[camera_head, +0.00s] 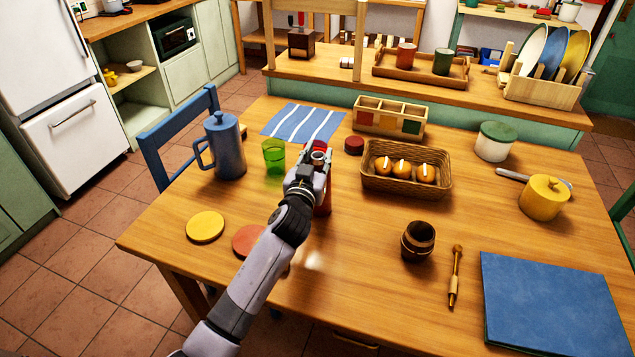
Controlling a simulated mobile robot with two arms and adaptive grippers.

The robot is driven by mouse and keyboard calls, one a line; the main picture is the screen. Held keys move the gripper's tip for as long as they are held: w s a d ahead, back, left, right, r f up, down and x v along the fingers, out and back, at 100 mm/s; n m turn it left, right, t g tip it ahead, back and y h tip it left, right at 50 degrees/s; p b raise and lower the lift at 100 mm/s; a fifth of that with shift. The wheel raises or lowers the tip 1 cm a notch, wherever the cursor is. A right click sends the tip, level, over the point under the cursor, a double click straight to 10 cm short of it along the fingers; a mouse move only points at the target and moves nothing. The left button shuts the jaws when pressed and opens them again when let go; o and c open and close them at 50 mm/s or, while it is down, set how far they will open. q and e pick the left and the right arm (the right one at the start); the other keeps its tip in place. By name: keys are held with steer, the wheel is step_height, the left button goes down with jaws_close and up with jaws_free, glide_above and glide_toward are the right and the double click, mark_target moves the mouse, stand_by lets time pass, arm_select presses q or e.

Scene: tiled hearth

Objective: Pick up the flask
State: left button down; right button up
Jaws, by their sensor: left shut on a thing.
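The flask (324,202) is red and stands out from behind my left gripper near the middle of the table. Its open neck shows just above the fingers. My left gripper (314,168) is shut on the flask near its top. The gripper and wrist hide much of the flask's left side. I cannot tell whether its base touches the table. My right gripper is not in view.
A green glass (274,157) and blue jug (224,147) stand to the left. A dark red lid (354,145) and a basket (408,189) of orange items are to the right. Coasters (205,227) lie at front left.

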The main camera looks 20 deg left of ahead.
arm_select(q)
step_height(320, 180, up, 20)
steer(key=p, duration=0.1)
stand_by(0.5)
steer(key=shift+f, duration=0.1)
stand_by(1.1)
